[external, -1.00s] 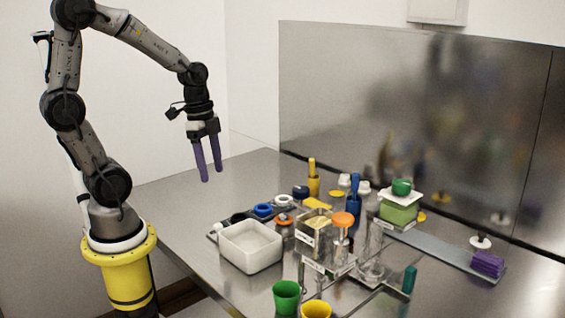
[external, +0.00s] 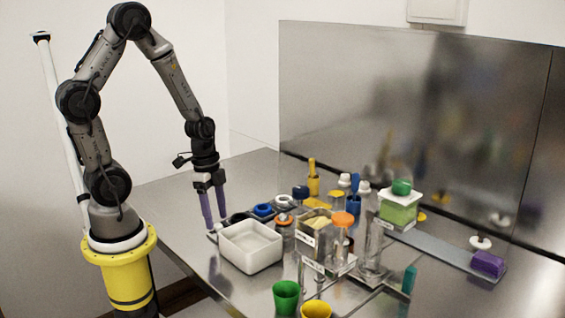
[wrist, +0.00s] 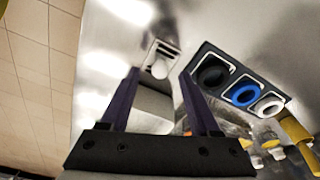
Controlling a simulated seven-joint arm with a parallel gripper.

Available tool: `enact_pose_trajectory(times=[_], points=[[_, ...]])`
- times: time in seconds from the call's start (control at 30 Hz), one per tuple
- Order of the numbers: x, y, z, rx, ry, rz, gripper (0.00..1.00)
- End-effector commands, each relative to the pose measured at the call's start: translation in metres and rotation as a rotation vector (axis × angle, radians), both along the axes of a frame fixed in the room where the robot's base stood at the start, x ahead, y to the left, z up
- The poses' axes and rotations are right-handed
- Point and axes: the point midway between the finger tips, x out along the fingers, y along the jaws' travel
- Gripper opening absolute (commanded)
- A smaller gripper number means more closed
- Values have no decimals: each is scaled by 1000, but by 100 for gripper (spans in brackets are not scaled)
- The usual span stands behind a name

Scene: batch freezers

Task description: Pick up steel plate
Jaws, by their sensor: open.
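My gripper (external: 217,222) has two long purple fingers, spread apart and empty, pointing down just behind and left of the white bin (external: 250,262). Its fingers also show in the wrist view (wrist: 158,74). Between them there lies a small pale plate-like piece with dark slots (wrist: 161,56); I cannot tell whether this is the steel plate. A long flat grey metal strip (external: 440,252) lies at the right along the back wall, away from my gripper. I cannot tell which piece the task means.
A dark holder with black, blue and white rings (wrist: 240,90) lies beside the fingers. Clear containers, an orange-lidded jar (external: 341,235), a green cup (external: 286,296) and a yellow cup (external: 316,309) crowd the middle. The table's back left is clear.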

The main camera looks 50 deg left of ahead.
Motion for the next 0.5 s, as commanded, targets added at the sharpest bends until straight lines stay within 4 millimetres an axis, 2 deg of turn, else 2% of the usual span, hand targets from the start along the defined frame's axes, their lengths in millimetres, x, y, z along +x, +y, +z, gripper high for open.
enact_pose_trajectory(times=[0.17,0.43,0.5], points=[[1,-2,-18,0,1,-1,63],[2,-2,-20,0,-2,0,63],[2,-2,-20,0,-2,0,50]])
